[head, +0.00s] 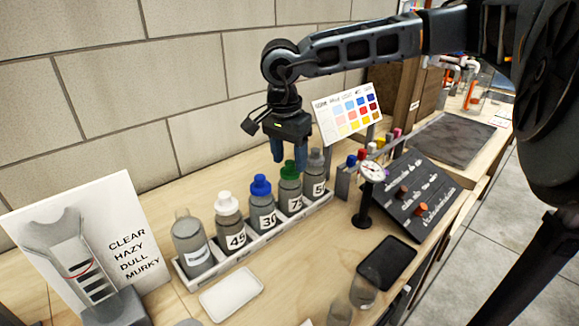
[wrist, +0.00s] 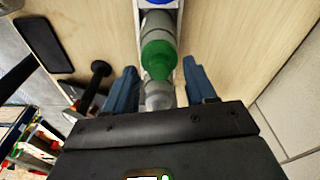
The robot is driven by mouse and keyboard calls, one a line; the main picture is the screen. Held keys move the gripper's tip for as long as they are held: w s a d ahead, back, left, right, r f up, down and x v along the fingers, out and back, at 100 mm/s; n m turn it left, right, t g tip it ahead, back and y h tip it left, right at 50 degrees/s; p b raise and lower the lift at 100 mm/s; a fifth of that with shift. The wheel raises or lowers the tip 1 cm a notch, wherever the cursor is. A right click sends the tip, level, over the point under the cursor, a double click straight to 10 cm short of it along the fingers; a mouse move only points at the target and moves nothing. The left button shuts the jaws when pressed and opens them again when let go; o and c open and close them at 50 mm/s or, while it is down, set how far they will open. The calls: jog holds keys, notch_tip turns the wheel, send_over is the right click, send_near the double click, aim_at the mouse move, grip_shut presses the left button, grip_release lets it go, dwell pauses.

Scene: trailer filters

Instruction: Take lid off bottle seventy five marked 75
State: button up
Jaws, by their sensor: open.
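The bottle marked 75 (head: 289,193) stands in the white rack (head: 262,243), with a green lid (head: 289,170) on it. In the wrist view the green lid (wrist: 158,60) shows from above, just beyond the fingertips. My gripper (head: 289,152) is open and empty, pointing down above the rack near the green lid and the grey-lidded bottle (head: 315,176) beside it. In the wrist view my gripper's two blue fingers (wrist: 161,78) are spread to either side of the row. The lower part of the 75 label is partly hidden by the neighbouring bottle.
Bottles with a blue lid (head: 261,187) and a white lid (head: 227,203) stand left in the same rack. A round gauge on a black stand (head: 367,205) is close to the right. A white tray (head: 231,293) and a black tray (head: 386,263) lie in front. The wall is behind.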

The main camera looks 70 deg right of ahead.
jog(key=shift+f, duration=0.25)
jog(key=shift+c, duration=0.4)
grip_shut()
